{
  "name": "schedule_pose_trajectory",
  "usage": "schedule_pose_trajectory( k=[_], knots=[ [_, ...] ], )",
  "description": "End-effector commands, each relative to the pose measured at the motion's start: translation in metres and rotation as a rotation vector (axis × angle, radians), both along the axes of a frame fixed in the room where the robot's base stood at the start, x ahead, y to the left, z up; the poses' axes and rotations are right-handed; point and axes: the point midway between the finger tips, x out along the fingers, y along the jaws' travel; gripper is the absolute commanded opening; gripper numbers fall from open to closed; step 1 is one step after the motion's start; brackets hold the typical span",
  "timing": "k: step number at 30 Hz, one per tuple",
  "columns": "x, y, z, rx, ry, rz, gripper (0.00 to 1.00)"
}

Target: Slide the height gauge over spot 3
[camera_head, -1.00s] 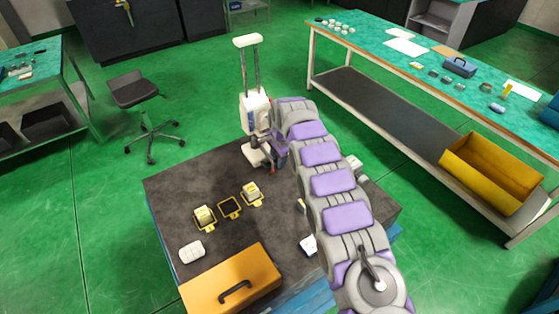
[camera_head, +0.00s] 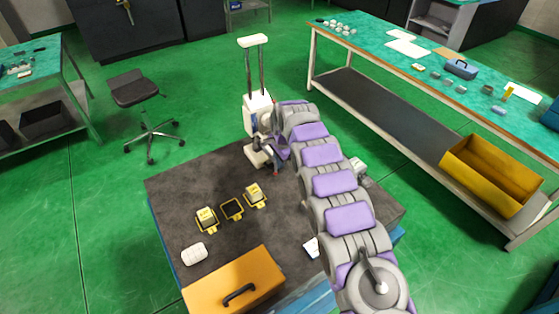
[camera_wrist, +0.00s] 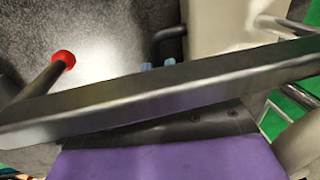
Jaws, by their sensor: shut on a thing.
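The height gauge (camera_head: 257,114) has a white body, two dark upright columns and a white cap. It stands upright at the far edge of the dark plate (camera_head: 200,172). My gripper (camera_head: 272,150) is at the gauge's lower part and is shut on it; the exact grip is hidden. The wrist view shows a metal bar across the picture, a red-tipped rod (camera_wrist: 62,60) and part of a pale body. Three yellow-framed spots lie nearer: the left (camera_head: 208,231) and right (camera_head: 262,203) hold small pale blocks, the middle (camera_head: 232,209) is empty. Their numbers are unreadable.
A white block (camera_head: 193,254) and an orange case (camera_head: 234,281) lie at the plate's near left. A small white item (camera_head: 311,247) lies beside my arm, which hides the plate's right part. The plate is clear between gauge and spots.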

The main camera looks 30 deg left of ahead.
Motion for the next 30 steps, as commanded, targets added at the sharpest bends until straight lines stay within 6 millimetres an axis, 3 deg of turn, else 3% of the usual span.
schedule_pose_trajectory(
  k=[10,24,30],
  knots=[
    [-0.005,0.003,0.001,0.001,0.0,0.0,0.0],
    [-0.071,0.038,0.002,0.003,-0.001,0.003,0.0],
    [-0.076,0.041,0.001,0.004,-0.001,0.001,0.0]
  ],
)
